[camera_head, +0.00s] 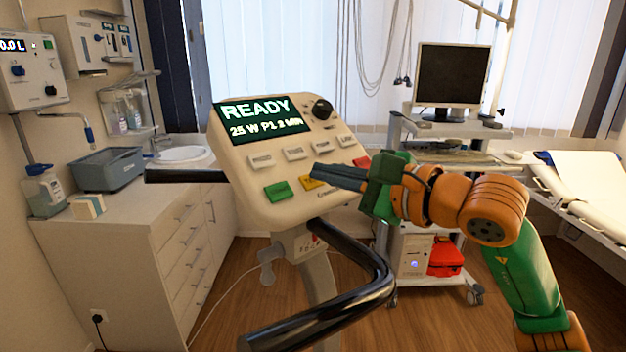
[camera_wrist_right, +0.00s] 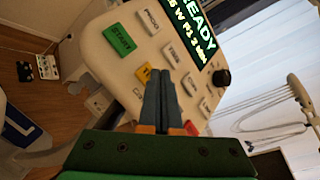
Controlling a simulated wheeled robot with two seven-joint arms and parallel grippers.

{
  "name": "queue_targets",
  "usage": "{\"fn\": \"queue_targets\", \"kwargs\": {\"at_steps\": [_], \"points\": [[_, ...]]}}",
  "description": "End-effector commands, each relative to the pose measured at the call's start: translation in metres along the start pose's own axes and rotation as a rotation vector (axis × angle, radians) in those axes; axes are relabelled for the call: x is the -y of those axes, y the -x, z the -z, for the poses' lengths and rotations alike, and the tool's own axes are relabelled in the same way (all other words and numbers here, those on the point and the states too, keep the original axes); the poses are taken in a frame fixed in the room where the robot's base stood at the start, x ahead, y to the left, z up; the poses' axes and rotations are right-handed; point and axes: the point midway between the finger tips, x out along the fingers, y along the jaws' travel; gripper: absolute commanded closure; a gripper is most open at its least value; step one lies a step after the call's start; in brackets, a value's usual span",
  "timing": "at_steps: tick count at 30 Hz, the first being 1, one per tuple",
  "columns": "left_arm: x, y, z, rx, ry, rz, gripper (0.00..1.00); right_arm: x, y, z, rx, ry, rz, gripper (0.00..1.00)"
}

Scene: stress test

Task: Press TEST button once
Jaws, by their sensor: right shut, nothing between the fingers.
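The cream console (camera_head: 238,150) stands on a post, with a lit screen (camera_head: 262,117) reading "READY" and "25 W P1 2 MIN". Its sloped face carries a green button (camera_head: 277,191), a yellow button (camera_head: 313,183), a red button (camera_head: 361,161) and several white ones. In the right wrist view the green button (camera_wrist_right: 118,39) reads START; I cannot read TEST on any button. My right gripper (camera_head: 316,171) is shut and empty, its tips over the panel close to the yellow button (camera_wrist_right: 143,74). Whether they touch is unclear. The fingers hide part of the lower row. My left gripper is out of view.
A black knob (camera_head: 322,109) sits beside the screen. A black handlebar (camera_head: 350,300) curves out below the console. A cart with a monitor (camera_head: 452,76) stands behind on the right, and a white counter (camera_head: 120,225) with drawers on the left.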

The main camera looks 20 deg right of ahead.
Motion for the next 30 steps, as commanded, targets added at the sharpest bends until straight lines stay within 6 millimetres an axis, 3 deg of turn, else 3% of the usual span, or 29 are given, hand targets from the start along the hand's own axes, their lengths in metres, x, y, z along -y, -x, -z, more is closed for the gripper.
{"fn": "queue_targets", "kwargs": {"at_steps": [30], "points": [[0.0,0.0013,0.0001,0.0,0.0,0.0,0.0,0.0022,0.0011,-0.0014,-0.001,0.0,-0.001,1.0]]}}
